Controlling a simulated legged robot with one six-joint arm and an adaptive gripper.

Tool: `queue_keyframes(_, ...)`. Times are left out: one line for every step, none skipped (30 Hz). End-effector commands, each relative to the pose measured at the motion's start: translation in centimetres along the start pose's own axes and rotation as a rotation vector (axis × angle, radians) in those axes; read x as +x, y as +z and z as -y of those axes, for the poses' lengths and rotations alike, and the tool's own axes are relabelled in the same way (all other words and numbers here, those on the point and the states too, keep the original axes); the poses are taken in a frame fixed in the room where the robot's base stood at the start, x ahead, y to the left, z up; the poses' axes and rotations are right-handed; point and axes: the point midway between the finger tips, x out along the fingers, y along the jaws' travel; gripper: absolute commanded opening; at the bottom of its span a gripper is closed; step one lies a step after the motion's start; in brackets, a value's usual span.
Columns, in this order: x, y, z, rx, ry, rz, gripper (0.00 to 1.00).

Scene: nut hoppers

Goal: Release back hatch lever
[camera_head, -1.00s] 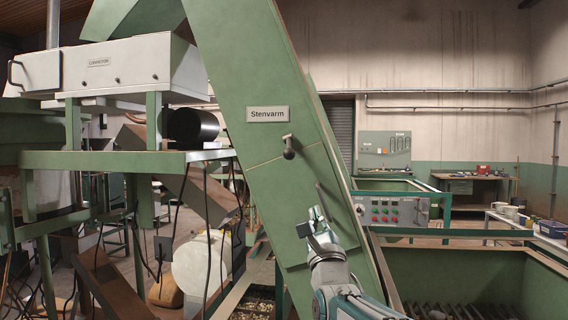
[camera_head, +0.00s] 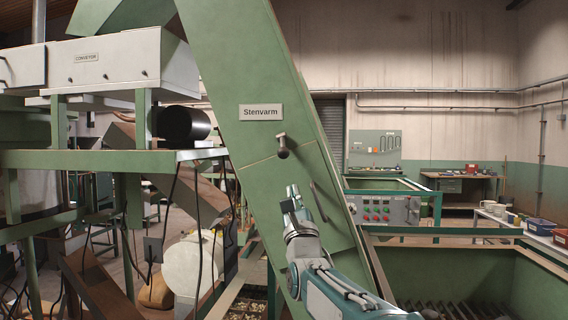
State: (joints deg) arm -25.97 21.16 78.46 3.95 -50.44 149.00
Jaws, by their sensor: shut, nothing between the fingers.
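The hatch lever (camera_head: 282,146) is a dark knobbed handle on the green sloping chute (camera_head: 226,70), just below the "Stenvarm" plate (camera_head: 261,112). A hatch panel (camera_head: 268,200) with a seam along its top lies below the lever, and a thin bar handle (camera_head: 319,201) sits on its right side. My gripper (camera_head: 293,192) is shut and empty, pointing up in front of the panel. It is below the lever in the picture and apart from it. My gripper hides part of the panel.
A control box (camera_head: 384,210) with red and green buttons stands to the right behind the chute. A green hopper (camera_head: 470,275) fills the lower right. A green frame (camera_head: 110,160) with a black cylinder (camera_head: 184,123) and hanging cables is on the left.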

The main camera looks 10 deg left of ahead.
Motion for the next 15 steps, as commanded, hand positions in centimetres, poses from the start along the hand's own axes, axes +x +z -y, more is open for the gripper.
queue_keyframes(0.6, 0.0, 0.1, 0.0, -0.001, 0.001, 0.0)
queue_keyframes(1.0, 0.0, 0.2, 0.0, -0.002, 0.001, 0.0)
queue_keyframes(1.4, 0.0, 0.2, 0.0, -0.002, 0.001, 0.0)
queue_keyframes(1.8, 0.0, 0.3, 0.0, -0.002, 0.001, 0.0)
queue_keyframes(2.1, -0.1, 0.3, 0.0, -0.002, 0.001, 0.0)
queue_keyframes(2.6, 0.0, 0.3, 0.0, -0.002, 0.001, 0.0)
queue_keyframes(2.9, 0.0, 0.3, 0.0, -0.003, 0.001, 0.0)
queue_keyframes(3.2, -0.1, 0.2, 0.0, -0.002, 0.001, 0.0)
queue_keyframes(3.7, -0.1, 0.2, 0.0, -0.002, 0.0, 0.0)
queue_keyframes(4.0, 0.0, 0.2, 0.0, -0.002, 0.001, 0.0)
queue_keyframes(4.3, -0.1, 0.1, 0.0, -0.002, 0.001, 0.0)
queue_keyframes(4.7, -0.1, 0.1, 0.0, -0.001, 0.0, 0.0)
queue_keyframes(5.0, 0.0, 0.1, 0.0, -0.002, 0.001, 0.0)
queue_keyframes(5.3, 0.0, 0.0, 0.0, -0.001, 0.001, 0.0)
queue_keyframes(5.6, 0.3, 0.0, 0.001, -0.001, 0.002, 0.0)
